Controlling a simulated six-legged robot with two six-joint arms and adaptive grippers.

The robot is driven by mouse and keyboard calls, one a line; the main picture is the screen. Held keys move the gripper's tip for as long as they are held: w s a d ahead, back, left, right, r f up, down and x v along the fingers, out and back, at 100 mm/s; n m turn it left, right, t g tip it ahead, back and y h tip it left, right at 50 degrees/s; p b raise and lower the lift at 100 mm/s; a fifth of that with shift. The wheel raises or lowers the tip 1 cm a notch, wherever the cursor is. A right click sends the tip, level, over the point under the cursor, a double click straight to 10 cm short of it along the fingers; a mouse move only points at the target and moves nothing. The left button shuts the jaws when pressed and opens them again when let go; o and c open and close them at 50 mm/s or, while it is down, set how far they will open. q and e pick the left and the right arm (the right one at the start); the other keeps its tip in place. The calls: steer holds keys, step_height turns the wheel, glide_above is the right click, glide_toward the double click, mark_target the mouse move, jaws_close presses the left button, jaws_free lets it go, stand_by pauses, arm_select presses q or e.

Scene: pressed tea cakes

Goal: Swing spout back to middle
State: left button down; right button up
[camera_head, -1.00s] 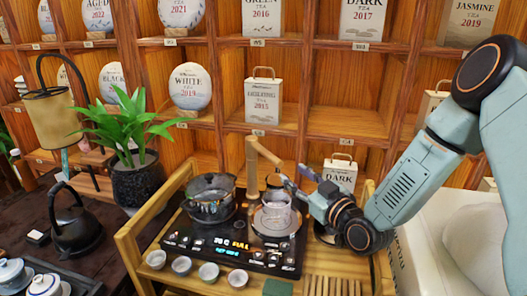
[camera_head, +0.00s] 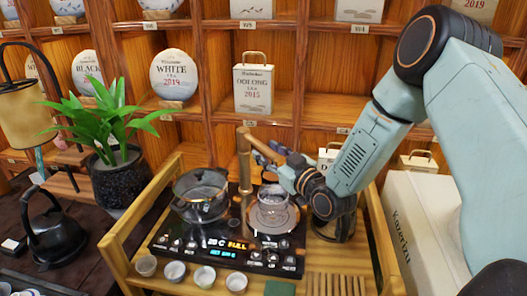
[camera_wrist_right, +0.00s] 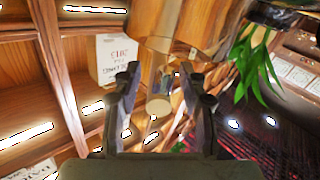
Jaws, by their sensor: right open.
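The tan spout (camera_head: 244,160) stands upright at the back of the black tea stove (camera_head: 222,238). Its upper arm slants to the right, toward the glass pot (camera_head: 272,200) on the right burner. My right gripper (camera_head: 266,155) is at the outer end of this arm, above the right pot. In the right wrist view the gripper (camera_wrist_right: 163,90) is open, and a pale round-ended tube, apparently the spout (camera_wrist_right: 158,106), shows between its fingers. I cannot tell whether they touch it. My left gripper is not in view.
A dark glass pot (camera_head: 201,193) sits on the left burner. Several small cups (camera_head: 205,276) line the stove's front. A potted plant (camera_head: 121,180) and a black kettle (camera_head: 55,232) stand to the left. Wooden shelves (camera_head: 300,104) with tea boxes rise behind.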

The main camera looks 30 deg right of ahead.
steer(key=shift+w+a+r, duration=0.15)
steer(key=shift+w+r, duration=0.1)
steer(key=shift+w, duration=0.2)
steer(key=shift+w+f, duration=0.25)
steer(key=shift+w, duration=0.35)
steer(key=shift+s+r, duration=0.2)
steer(key=shift+s, duration=0.1)
steer(key=c, duration=0.5)
jaws_close()
